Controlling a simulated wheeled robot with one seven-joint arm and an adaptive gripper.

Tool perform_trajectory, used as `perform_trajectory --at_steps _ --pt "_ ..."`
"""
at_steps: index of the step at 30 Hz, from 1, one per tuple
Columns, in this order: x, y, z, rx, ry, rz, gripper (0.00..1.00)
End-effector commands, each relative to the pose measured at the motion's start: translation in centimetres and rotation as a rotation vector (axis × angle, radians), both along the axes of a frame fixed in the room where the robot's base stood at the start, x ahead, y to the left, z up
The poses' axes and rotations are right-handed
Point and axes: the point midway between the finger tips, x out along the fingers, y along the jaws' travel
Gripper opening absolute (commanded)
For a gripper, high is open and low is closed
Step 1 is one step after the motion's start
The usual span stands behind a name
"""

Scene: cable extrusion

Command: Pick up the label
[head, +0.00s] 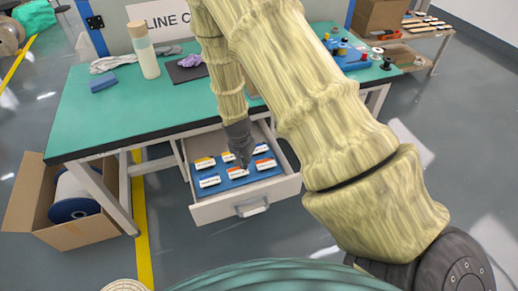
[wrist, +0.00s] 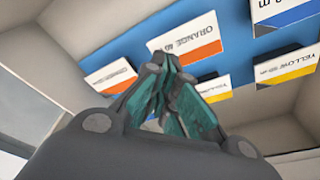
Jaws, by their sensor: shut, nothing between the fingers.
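Several white labels with coloured stripes lie on a blue tray (head: 222,185) in the open drawer. In the wrist view an orange-striped label reading "ORANGE 40" (wrist: 195,40) is just beyond my fingertips. Another orange-striped label (wrist: 112,76) lies to its left, yellow-striped labels (wrist: 286,66) to its right, and a blue-striped label (wrist: 285,14) at the upper right. My gripper (wrist: 163,66) is shut and empty, pointing into the drawer. In the head view my gripper (head: 243,163) hangs over the middle of the tray and covers part of the labels. Contact cannot be told.
The drawer (head: 215,211) has pale walls around the tray and sits under a green-topped table (head: 120,112). On the table are a bottle (head: 143,50), cloths and a blue kit (head: 348,56). A cardboard box (head: 22,205) with a spool stands on the floor at left.

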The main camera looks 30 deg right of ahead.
Motion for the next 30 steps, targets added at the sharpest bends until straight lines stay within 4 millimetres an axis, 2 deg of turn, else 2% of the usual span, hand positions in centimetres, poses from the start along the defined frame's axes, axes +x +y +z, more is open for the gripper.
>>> perform_trajectory --at_steps 2,10,30 --pt "0.0 0.0 -0.7 0.000 0.000 -0.001 0.00" --pt "0.9 -1.5 -0.7 0.001 -0.001 -0.002 0.00" --pt "6.3 -10.5 -0.7 -0.001 -0.001 -0.002 0.00"
